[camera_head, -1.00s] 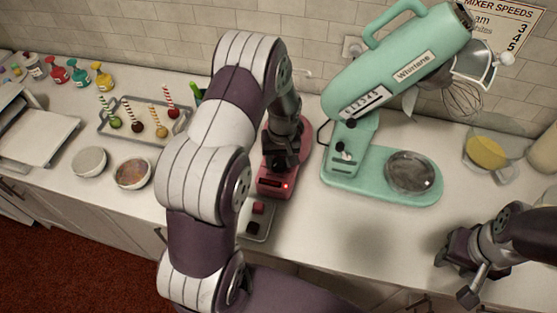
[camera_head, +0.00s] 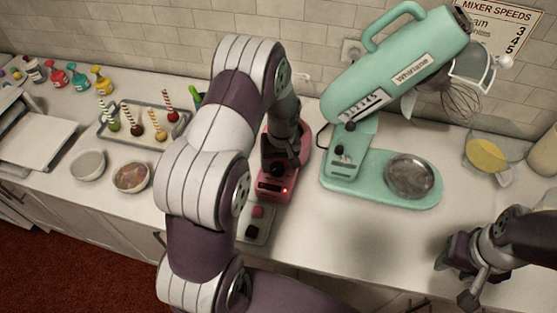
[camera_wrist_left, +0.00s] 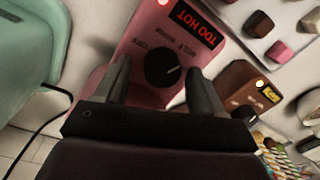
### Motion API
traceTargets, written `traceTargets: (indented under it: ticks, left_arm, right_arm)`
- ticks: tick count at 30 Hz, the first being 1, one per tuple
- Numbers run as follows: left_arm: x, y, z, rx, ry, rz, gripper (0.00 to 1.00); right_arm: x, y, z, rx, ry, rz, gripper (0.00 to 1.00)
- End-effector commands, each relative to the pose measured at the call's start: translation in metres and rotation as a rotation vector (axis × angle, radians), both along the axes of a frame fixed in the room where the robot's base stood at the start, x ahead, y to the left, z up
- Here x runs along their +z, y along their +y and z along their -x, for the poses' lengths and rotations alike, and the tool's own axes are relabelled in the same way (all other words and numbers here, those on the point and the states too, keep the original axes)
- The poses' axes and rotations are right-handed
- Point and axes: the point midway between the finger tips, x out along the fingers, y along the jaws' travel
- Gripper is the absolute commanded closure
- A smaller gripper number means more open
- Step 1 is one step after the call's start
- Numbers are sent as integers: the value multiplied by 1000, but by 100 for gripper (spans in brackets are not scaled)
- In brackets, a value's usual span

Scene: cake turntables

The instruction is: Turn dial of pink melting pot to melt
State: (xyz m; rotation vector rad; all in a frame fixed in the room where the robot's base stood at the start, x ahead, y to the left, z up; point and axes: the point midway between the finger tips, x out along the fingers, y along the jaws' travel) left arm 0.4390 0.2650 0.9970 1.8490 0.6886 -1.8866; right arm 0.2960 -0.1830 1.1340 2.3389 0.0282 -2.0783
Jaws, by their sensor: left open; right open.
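The pink melting pot (camera_head: 270,188) stands on the counter left of the mixer, partly hidden by my left arm. In the left wrist view its pink front (camera_wrist_left: 139,47) has a lit red display (camera_wrist_left: 190,30) reading "TOO HOT". Below that is a round black dial (camera_wrist_left: 164,68) with a white pointer mark. Small lettering surrounds the dial and is hard to read. My left gripper (camera_wrist_left: 160,80) is open, its two fingers on either side of the dial; I cannot tell whether they touch it. My right gripper (camera_head: 463,268) is open and empty at the counter's right front.
A mint-green mixer (camera_head: 378,180) stands close to the pot's right. A small tray of coloured pieces (camera_head: 257,220) lies in front of the pot. A brown unit (camera_wrist_left: 240,85) with its own display shows beside the pot in the wrist view. Bare counter lies front right.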

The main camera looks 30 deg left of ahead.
Motion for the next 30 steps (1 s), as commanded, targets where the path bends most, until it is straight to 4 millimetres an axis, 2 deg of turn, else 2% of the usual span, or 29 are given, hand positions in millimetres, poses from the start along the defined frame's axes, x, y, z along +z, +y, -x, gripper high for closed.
traceTargets:
  ticks: [2,5,12,18,22,30]
  left_arm:
    - [4,0,-1,0,-1,0,31]
    - [22,-1,-3,0,-7,-1,31]
    - [86,-5,-5,0,-8,-1,31]
    - [120,-7,-6,0,-4,-1,31]
    - [127,-7,-5,0,-2,0,31]
    - [127,-7,-5,0,-1,0,31]
  right_arm:
    - [-2,0,0,0,0,0,57]
    - [-9,0,0,0,0,0,57]
    - [-23,0,0,0,0,0,57]
    - [-28,0,0,0,0,0,57]
    - [-28,0,0,0,0,0,57]
    - [-28,0,0,0,0,0,57]
